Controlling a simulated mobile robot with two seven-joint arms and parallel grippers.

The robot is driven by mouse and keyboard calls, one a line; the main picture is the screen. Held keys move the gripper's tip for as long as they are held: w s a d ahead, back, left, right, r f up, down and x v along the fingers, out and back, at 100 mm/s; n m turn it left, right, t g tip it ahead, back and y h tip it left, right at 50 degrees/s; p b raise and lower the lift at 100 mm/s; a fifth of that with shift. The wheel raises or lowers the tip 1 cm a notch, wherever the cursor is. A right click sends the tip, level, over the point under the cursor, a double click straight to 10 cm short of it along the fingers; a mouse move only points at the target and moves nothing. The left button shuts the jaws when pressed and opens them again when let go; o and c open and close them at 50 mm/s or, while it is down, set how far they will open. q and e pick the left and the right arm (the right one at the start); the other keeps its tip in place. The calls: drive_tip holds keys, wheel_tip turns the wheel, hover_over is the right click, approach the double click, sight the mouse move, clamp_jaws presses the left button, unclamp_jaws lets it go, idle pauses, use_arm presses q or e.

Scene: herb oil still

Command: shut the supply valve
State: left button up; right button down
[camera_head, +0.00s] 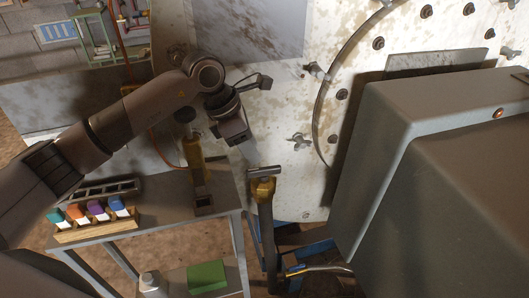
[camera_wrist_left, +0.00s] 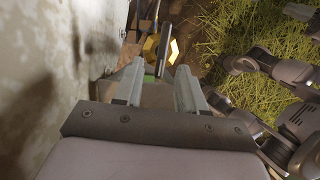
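The supply valve appears to be the yellow fitting (camera_head: 263,188) on an upright pipe, with a grey bar handle (camera_head: 265,171) lying crosswise on top. In the left wrist view the dark bar handle (camera_wrist_left: 164,48) and part of the yellow body (camera_wrist_left: 150,46) show just beyond the fingertips. My left gripper (camera_head: 246,154) is above and slightly left of the handle in the head view. Its two fingers (camera_wrist_left: 160,72) are apart, with nothing visibly held between them. I cannot tell the exact gap to the handle. My right gripper is not in view.
A large pale tank wall (camera_head: 290,110) with bolts stands behind the valve. A grey metal table (camera_head: 170,205) at left holds a rack of coloured bottles (camera_head: 95,222) and a brass-coloured upright piece (camera_head: 195,160). A green box (camera_head: 206,277) sits on its lower shelf.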

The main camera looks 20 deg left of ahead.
sight(263, 168)
use_arm(q)
drive_tip(key=shift+p+x, duration=0.35)
drive_tip(key=shift+x, duration=2.85)
drive_tip(key=shift+s+d, duration=0.1)
drive_tip(key=shift+s, duration=0.1)
clamp_jaws()
